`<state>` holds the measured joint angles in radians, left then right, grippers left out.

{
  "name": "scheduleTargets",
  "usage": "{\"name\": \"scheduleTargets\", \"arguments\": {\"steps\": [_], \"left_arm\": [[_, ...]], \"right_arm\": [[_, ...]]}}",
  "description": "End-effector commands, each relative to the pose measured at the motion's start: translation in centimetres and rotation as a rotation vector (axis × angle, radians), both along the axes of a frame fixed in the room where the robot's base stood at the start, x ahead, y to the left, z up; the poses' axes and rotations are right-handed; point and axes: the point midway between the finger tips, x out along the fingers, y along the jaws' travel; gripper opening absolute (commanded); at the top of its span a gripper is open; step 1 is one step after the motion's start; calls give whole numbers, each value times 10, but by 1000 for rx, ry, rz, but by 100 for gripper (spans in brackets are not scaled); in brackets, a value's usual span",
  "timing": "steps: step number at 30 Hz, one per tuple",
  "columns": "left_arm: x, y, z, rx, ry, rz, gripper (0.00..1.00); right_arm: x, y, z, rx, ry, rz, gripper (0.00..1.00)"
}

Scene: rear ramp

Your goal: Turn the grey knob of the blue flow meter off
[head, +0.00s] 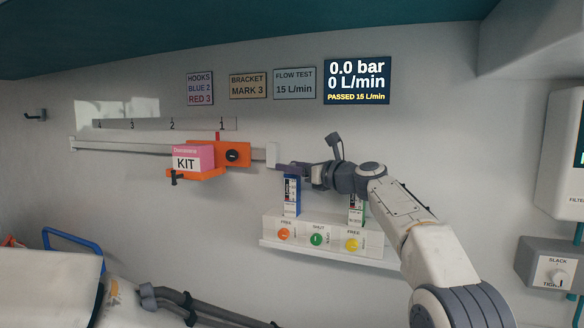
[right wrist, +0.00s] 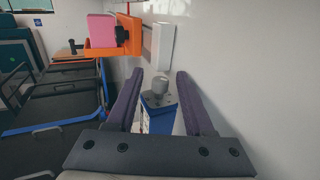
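The blue flow meter (head: 291,198) stands upright on the wall, left of a green flow meter (head: 356,210). My right gripper (head: 290,168) reaches in from the right at the top of the blue meter and hides its knob in the head view. In the right wrist view, the blue flow meter (right wrist: 158,121) lies between my two dark fingers. Its grey knob (right wrist: 160,87) stands between them too, with a gap on each side. The right gripper is open and holds nothing. The display (head: 357,80) reads 0.0 bar and 0 L/min. My left gripper is not in view.
Below the meters, a white panel (head: 273,222) carries orange, green and yellow knobs. An orange bracket (head: 236,155) with a pink and white kit box (head: 193,159) sits on the wall rail to the left. A box with a slack/tight dial (head: 551,266) is at the right.

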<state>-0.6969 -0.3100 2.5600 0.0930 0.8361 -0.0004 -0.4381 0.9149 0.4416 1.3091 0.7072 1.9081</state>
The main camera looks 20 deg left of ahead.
Motion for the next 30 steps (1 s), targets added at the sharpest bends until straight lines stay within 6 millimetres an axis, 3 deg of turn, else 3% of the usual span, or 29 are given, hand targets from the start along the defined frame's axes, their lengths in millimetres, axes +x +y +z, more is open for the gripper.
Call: {"name": "scheduleTargets", "arguments": {"steps": [6, 11, 19, 24, 30], "left_arm": [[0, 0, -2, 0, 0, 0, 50], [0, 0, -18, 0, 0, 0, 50], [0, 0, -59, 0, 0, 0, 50], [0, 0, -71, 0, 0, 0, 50], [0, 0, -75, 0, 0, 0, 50]], "right_arm": [[0, -1, 0, 1, -2, -1, 53], [-5, -11, -3, 2, -2, -3, 53], [-25, -51, -5, 2, -2, -3, 53], [-37, -77, -2, 1, -2, -2, 53], [-45, -93, 0, 0, -1, -1, 53]]}}
